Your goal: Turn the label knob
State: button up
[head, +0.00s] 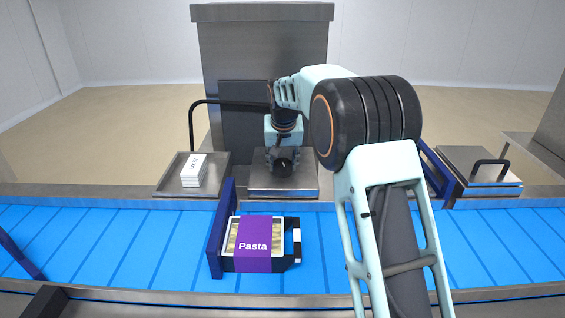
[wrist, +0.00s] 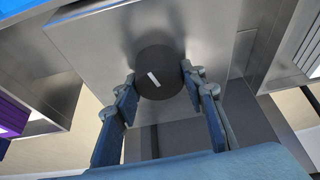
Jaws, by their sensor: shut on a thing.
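The label knob (wrist: 158,72) is a round black knob with a white pointer line, on a grey metal panel in the wrist view. The line is tilted off the vertical. My gripper (wrist: 160,82) has a finger on each side of the knob and is shut on it. In the head view my gripper (head: 283,158) reaches down to the knob (head: 284,166) on the metal box (head: 283,187) behind the conveyor. My fingers partly cover the knob there.
A pasta tray (head: 253,240) with a purple sleeve sits on the blue conveyor (head: 130,245) beside a blue guide bar (head: 222,228). A metal tray (head: 170,180) holds white labels (head: 194,170) left of the box. A lid with a black handle (head: 490,170) stands at the right.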

jog(key=m+h+p, duration=0.1)
jog(key=m, duration=0.1)
jog(key=m+h+p, duration=0.1)
jog(key=m, duration=0.2)
jog(key=shift+r, duration=0.15)
jog(key=shift+m+g+h+p, duration=0.5)
jog(key=shift+m+p, duration=0.15)
jog(key=shift+m, duration=1.05)
jog(key=o, duration=1.2)
jog(key=shift+c, duration=0.2)
jog(key=v, duration=1.1)
jog(key=shift+r, duration=0.4)
jog(key=shift+s+a, duration=0.1)
